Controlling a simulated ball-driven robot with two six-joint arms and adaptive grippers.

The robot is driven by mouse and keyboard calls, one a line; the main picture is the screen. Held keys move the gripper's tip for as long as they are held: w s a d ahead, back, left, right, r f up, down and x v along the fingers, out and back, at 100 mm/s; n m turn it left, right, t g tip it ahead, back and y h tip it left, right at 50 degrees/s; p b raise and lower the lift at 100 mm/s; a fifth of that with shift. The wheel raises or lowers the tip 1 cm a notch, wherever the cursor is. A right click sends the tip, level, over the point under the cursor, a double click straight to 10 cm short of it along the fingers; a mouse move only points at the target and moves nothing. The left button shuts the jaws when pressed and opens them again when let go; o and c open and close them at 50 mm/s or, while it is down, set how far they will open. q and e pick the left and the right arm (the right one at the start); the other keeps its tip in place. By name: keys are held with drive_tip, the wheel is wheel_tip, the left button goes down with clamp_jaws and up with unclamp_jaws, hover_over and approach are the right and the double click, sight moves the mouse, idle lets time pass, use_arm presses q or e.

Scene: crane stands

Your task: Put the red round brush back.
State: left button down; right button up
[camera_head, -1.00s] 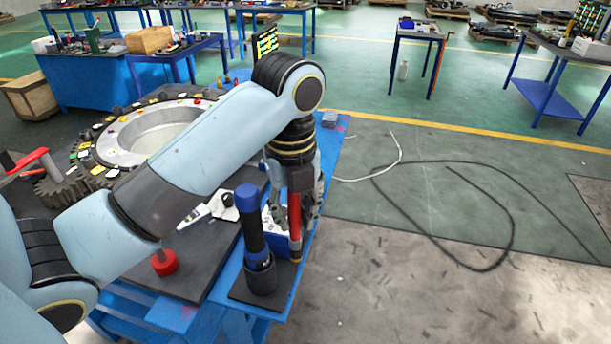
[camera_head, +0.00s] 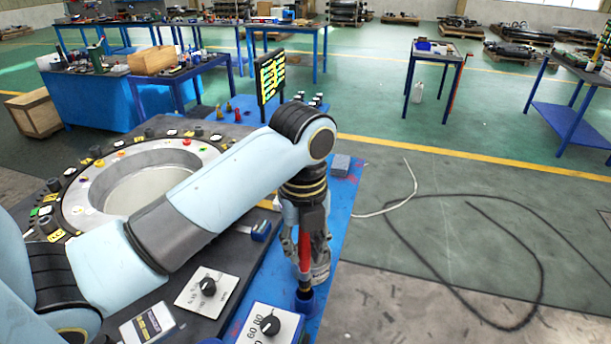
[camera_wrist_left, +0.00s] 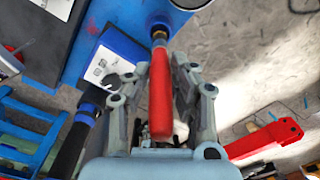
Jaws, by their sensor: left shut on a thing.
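The red round brush has a plain red handle (camera_head: 305,243) and hangs roughly upright in my left gripper (camera_head: 308,268), at the right edge of the blue table. The fingers are shut around the handle, which also shows in the left wrist view (camera_wrist_left: 160,95) between the fingers (camera_wrist_left: 158,90). A brass-coloured ferrule (camera_wrist_left: 159,34) is at its lower end. A dark blue round piece (camera_head: 306,302) shows directly below the brush. I cannot tell whether the brush tip is inside it, touching it or above it. My right gripper is not in view.
A white-topped dial box (camera_head: 285,314) stands left of the brush; another dial plate (camera_head: 192,302) lies farther left. A large grey ring (camera_head: 85,205) is behind my arm. A small grey block (camera_head: 341,165) sits toward the table's back. Open floor lies to the right.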

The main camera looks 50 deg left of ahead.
sight(304, 269)
use_arm(q)
wheel_tip(304, 269, down, 2)
drive_tip(key=shift+s+f, duration=0.1)
drive_tip(key=shift+f, duration=0.05)
wheel_tip(304, 269, down, 4)
drive_tip(key=shift+r+p, duration=0.2)
drive_tip(key=shift+p, duration=0.15)
drive_tip(key=shift+f, duration=0.35)
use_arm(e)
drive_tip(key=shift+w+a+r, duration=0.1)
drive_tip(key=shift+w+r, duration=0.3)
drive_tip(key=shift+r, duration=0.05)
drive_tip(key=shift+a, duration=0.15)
use_arm(q)
drive_tip(key=c, duration=1.1)
unclamp_jaws()
drive_tip(key=shift+c, duration=0.2)
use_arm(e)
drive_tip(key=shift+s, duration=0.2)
